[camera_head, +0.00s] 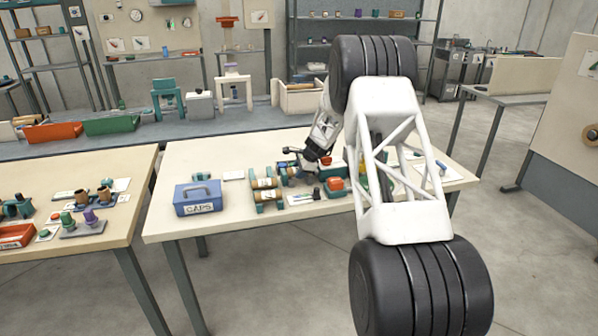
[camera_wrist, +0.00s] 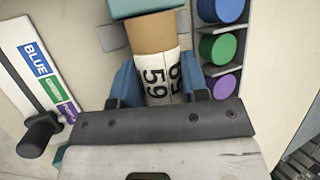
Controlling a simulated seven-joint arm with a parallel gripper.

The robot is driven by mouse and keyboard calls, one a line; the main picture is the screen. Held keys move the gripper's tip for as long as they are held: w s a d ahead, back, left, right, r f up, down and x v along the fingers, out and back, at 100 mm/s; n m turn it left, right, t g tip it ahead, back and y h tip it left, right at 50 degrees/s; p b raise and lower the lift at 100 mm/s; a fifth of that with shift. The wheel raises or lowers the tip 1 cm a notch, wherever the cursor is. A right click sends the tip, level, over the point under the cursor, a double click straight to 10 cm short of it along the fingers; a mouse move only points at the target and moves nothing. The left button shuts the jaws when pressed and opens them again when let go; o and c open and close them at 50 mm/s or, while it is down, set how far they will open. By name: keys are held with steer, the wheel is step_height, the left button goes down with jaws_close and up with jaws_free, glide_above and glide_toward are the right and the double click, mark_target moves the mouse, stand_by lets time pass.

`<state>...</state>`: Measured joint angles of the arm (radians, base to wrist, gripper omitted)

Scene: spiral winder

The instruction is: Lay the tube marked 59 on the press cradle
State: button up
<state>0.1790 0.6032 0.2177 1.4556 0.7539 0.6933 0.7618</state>
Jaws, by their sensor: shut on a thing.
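The tube marked 59 (camera_wrist: 151,36) is brown with a white label carrying black digits, in the wrist view. My gripper (camera_wrist: 160,82) is shut on it, with blue fingers on both sides of the label. A teal block (camera_wrist: 147,8) is at the tube's far end; I cannot tell whether they touch or whether this is the press cradle. In the head view my gripper (camera_head: 312,157) is low over the middle table, and the held tube is hard to make out. Banded tubes (camera_head: 265,184) lie on teal supports left of it.
A blue CAPS box (camera_head: 198,197) stands at the table's left. In the wrist view, blue, green and purple caps (camera_wrist: 219,48) line the right. A colour card (camera_wrist: 46,75) and a black-knobbed lever (camera_wrist: 38,136) are at left.

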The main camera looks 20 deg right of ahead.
steer(key=shift+f, duration=0.6)
steer(key=o, duration=0.9)
steer(key=shift+r, duration=0.2)
steer(key=shift+r, duration=0.5)
steer(key=v, duration=1.1)
steer(key=shift+s+d+r, duration=0.2)
steer(key=shift+s+r, duration=0.05)
steer(key=shift+r, duration=0.05)
